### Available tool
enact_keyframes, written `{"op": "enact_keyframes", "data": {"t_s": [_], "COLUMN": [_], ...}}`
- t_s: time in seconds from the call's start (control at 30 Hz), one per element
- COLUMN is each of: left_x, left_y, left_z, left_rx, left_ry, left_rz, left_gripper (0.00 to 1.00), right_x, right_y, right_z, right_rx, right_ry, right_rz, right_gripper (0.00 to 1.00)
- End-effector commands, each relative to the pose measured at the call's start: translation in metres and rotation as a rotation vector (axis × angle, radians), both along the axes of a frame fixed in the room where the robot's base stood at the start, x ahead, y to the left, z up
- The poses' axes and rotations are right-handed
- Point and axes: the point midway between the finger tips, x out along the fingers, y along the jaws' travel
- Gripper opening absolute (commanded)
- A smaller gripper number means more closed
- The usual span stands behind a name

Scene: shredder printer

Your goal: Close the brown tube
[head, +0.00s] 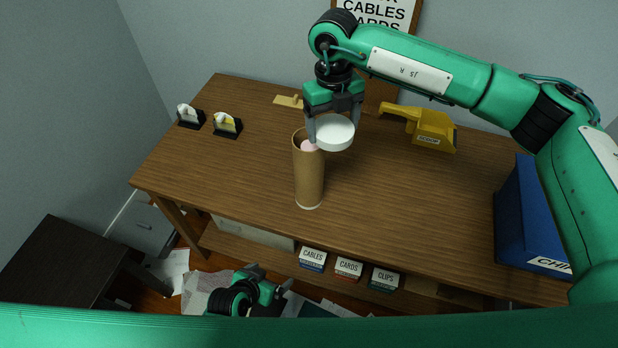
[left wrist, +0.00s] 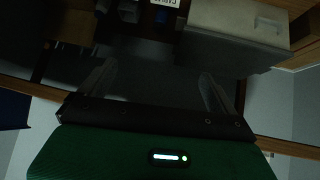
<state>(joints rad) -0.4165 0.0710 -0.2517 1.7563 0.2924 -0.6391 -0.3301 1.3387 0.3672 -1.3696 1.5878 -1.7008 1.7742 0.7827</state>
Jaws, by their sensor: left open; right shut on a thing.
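The brown tube (head: 309,183) stands upright on the wooden table in the head view. Its top is open and something pinkish shows inside at the rim. My right gripper (head: 333,122) is shut on a round white lid (head: 335,134). It holds the lid above and slightly right of the tube's mouth, and in the picture one finger overlaps the rim. Whether lid and tube touch, I cannot tell. My left gripper (head: 270,277) is open and empty, low in front of the table. Its spread fingers show in the left wrist view (left wrist: 158,95).
A yellow scoop tool (head: 425,127) lies right of the tube. Two small black stands (head: 227,125) are at the back left. A blue bin (head: 527,220) is at the right edge. Labelled boxes (head: 348,268) sit on the shelf below.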

Motion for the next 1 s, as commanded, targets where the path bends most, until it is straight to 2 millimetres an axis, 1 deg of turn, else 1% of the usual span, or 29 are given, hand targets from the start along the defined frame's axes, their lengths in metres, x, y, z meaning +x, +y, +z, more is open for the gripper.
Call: {"op": "enact_keyframes", "data": {"t_s": [0.03,0.1,0.2,0.33,0.4,0.5,0.6,0.7,1.0], "left_x": [0.013,0.029,0.049,0.07,0.08,0.091,0.098,0.101,0.103], "left_y": [-0.015,-0.034,-0.056,-0.075,-0.081,-0.084,-0.084,-0.083,-0.081], "left_z": [0.019,0.044,0.077,0.116,0.134,0.153,0.166,0.171,0.174], "left_rx": [-0.037,-0.085,-0.141,-0.191,-0.205,-0.211,-0.205,-0.195,-0.188], "left_ry": [-0.076,-0.186,-0.337,-0.52,-0.604,-0.701,-0.766,-0.801,-0.819], "left_rz": [-0.017,-0.033,-0.033,0.007,0.044,0.107,0.166,0.206,0.231], "left_gripper": [0.95,0.95,0.95,0.95,0.95,0.95,0.95,0.95,0.95], "right_x": [0.003,0.006,0.009,0.014,0.016,0.019,0.021,0.022,0.022], "right_y": [0.006,0.013,0.022,0.032,0.037,0.042,0.046,0.049,0.05], "right_z": [0.004,0.008,0.012,0.017,0.019,0.022,0.025,0.026,0.026], "right_rx": [-0.001,0.0,0.0,0.0,0.001,-0.001,0.0,-0.001,-0.001], "right_ry": [-0.001,-0.002,-0.001,-0.002,-0.001,-0.002,-0.002,-0.001,0.0], "right_rz": [-0.094,-0.231,-0.408,-0.619,-0.719,-0.842,-0.932,-0.987,-1.019], "right_gripper": [0.55,0.55,0.55,0.55,0.55,0.55,0.55,0.55,0.55]}}
